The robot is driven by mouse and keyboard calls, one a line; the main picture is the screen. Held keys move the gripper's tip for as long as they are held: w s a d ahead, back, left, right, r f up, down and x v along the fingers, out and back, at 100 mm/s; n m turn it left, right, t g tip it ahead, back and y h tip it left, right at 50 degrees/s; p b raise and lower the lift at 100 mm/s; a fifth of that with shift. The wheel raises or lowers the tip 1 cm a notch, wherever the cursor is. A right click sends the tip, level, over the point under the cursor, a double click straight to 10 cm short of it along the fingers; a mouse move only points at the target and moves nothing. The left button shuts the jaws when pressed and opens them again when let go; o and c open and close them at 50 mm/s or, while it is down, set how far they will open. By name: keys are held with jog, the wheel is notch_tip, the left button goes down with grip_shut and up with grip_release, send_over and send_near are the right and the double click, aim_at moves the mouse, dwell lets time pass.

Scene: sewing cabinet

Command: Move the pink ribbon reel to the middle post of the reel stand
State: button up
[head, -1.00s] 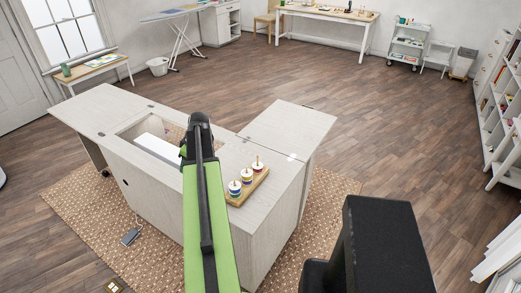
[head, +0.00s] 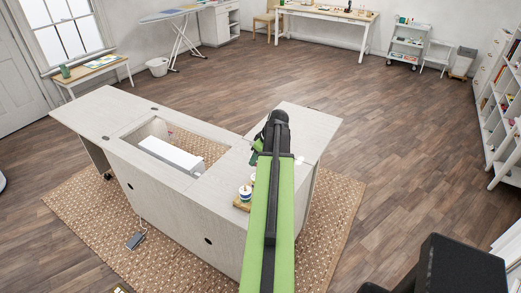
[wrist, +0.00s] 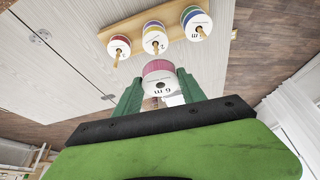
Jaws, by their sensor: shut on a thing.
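In the wrist view the pink ribbon reel (wrist: 158,70) is held between the green fingers of my gripper (wrist: 160,82), its white label marked "6 m" facing the camera. The wooden reel stand (wrist: 174,21) lies beyond it, apart from the held reel in the picture. Its middle post (wrist: 155,47) passes through a reel with a white face (wrist: 153,35). A reddish reel (wrist: 118,44) is on the left post and a green-and-blue reel (wrist: 194,20) on the right. In the head view my arm hides most of the stand; one reel (head: 246,191) shows beside it.
The stand is on the pale sewing cabinet (head: 185,200), near its front edge. The cabinet top has a rectangular opening with a white machine (head: 171,152) in it. Bare top lies left of the stand. A woven rug (head: 92,215) surrounds the cabinet.

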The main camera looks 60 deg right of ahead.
jog(key=shift+f+b, duration=2.2)
jog(key=shift+b, duration=0.65)
jog(key=shift+f, duration=0.2)
jog(key=shift+f+b, duration=1.2)
jog(key=shift+b, duration=0.2)
jog(key=shift+f, duration=0.1)
jog(key=o, duration=1.4)
